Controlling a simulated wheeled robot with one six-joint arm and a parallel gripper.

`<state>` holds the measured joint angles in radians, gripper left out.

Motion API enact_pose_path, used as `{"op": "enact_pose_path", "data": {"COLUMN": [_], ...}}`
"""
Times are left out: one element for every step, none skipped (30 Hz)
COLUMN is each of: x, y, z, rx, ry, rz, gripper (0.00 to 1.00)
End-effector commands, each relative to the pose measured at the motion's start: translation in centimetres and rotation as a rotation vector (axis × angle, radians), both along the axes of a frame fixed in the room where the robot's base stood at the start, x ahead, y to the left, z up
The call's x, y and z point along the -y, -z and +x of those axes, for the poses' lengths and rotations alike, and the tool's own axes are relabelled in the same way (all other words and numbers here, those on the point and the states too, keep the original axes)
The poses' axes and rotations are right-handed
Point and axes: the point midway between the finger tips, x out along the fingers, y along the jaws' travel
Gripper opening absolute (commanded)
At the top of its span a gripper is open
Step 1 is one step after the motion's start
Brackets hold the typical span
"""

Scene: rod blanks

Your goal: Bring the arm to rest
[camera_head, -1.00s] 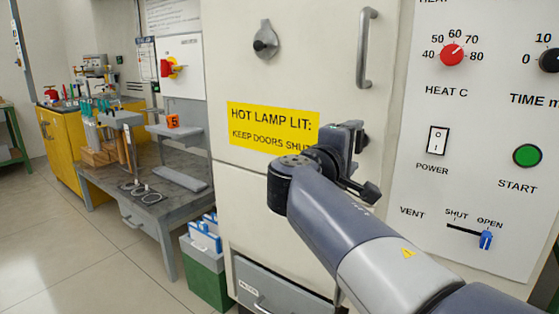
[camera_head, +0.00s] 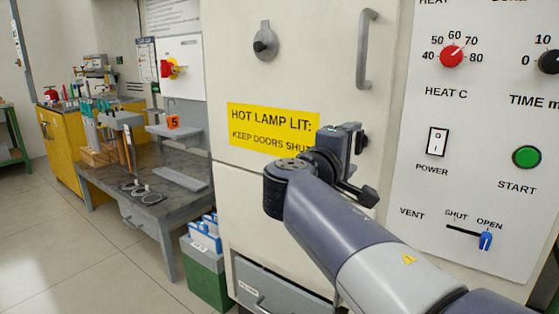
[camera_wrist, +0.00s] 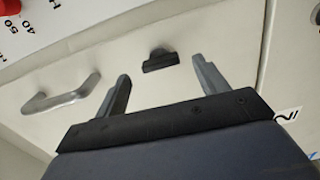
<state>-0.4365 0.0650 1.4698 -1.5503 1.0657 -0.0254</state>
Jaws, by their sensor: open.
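My arm reaches up from the lower right in the head view, and its end with my gripper (camera_head: 345,162) is in front of the pale cabinet's doors, at the right edge of the yellow hot lamp sign (camera_head: 265,129). In the wrist view my gripper (camera_wrist: 160,72) shows two grey fingers spread well apart with nothing between them. Beyond the fingers is the pale door face with a small black fitting (camera_wrist: 160,60) and a grey bar handle (camera_wrist: 62,95). I cannot tell how far the fingertips are from the door.
The control panel (camera_head: 470,190) with red and black knobs, a green start button and a blue vent slider (camera_head: 485,240) is on the right. A grey workbench (camera_head: 150,210) with tools and a green bin (camera_head: 205,275) stand to the left. Open floor lies at lower left.

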Motion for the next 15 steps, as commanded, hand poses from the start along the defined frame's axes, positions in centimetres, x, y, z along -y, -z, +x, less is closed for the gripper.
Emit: {"op": "enact_pose_path", "data": {"x": [0.7, 1.1, 1.5, 1.8, 2.2, 2.6, 2.3, 2.3, 2.3, 2.2, 2.2, 2.2, 2.2, 2.2, 2.2], "y": [0.2, 0.2, 0.3, 0.2, 0.2, 0.2, -0.5, -0.6, -0.6, -0.6, -0.6, -0.6, -0.6, -0.6, -0.6], "z": [0.8, 1.3, 1.9, 2.3, 2.8, 3.4, 3.2, 3.1, 3.1, 3.1, 3.1, 3.1, 3.1, 3.1, 3.1], "rx": [0.000, 0.000, -0.001, -0.001, 0.000, -0.001, -0.019, -0.035, -0.053, -0.067, -0.080, -0.097, -0.111, -0.124, -0.141], "ry": [0.005, 0.005, 0.005, 0.005, 0.005, 0.004, 0.000, -0.001, -0.001, -0.001, -0.001, -0.001, -0.001, -0.001, -0.001], "rz": [0.000, -0.001, -0.002, -0.002, -0.001, -0.002, -0.026, -0.046, -0.071, -0.090, -0.108, -0.133, -0.151, -0.168, -0.193], "gripper": [0.69, 0.69, 0.69, 0.69, 0.69, 0.69, 0.69, 0.69, 0.69, 0.69, 0.69, 0.69, 0.69, 0.69, 0.69]}}
